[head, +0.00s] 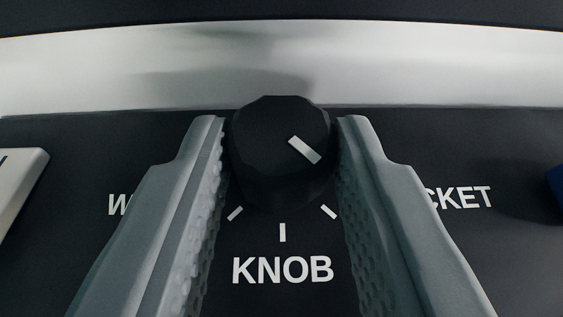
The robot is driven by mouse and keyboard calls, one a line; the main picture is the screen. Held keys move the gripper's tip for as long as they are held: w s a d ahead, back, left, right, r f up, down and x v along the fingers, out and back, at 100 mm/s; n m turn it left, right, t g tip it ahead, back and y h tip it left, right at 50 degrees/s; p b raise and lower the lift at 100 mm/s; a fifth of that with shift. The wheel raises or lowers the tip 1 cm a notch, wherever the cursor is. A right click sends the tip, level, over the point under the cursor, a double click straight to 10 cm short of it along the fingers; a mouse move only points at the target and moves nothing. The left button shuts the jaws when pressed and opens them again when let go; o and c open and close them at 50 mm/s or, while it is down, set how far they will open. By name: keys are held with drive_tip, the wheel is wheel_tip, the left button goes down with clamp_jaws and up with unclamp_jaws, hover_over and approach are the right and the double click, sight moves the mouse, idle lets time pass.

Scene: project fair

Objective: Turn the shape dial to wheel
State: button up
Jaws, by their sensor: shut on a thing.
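The shape dial (272,150) is a black faceted knob on a dark panel in the head view. Its white pointer line (305,150) points to the lower right, toward the tick on the side of the label ending in "CKET" (462,197). My gripper (281,135) has one finger on each side of the dial and is shut on it. The label "KNOB" (283,270) sits below the middle tick. At the left only a "W" (118,204) shows; my left finger hides the rest of that label.
A light-coloured block (22,190) stands at the left edge, and a blue thing (556,188) is partly in view at the right edge. A pale band (420,65) runs behind the panel.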

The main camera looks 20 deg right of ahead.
drive_tip(key=shift+a, duration=0.1)
drive_tip(key=m+g+h, duration=0.1)
drive_tip(key=m+h, duration=0.2)
drive_tip(key=m+g+h, duration=0.1)
drive_tip(key=shift+w+a+m+g+h, duration=0.25)
drive_tip(key=shift+a+m+g+h, duration=0.05)
drive_tip(key=shift+a, duration=0.05)
drive_tip(key=shift+w+a+m+g+h, duration=0.1)
drive_tip(key=shift+w+m+g+h, duration=0.05)
drive_tip(key=shift+m+g+h, duration=0.7)
drive_tip(key=shift+w+m+g+h, duration=0.1)
drive_tip(key=shift+m+g+h, duration=0.45)
drive_tip(key=shift+m+g, duration=0.55)
drive_tip(key=shift+m, duration=0.25)
drive_tip(key=o, duration=1)
drive_tip(key=shift+c, duration=0.2)
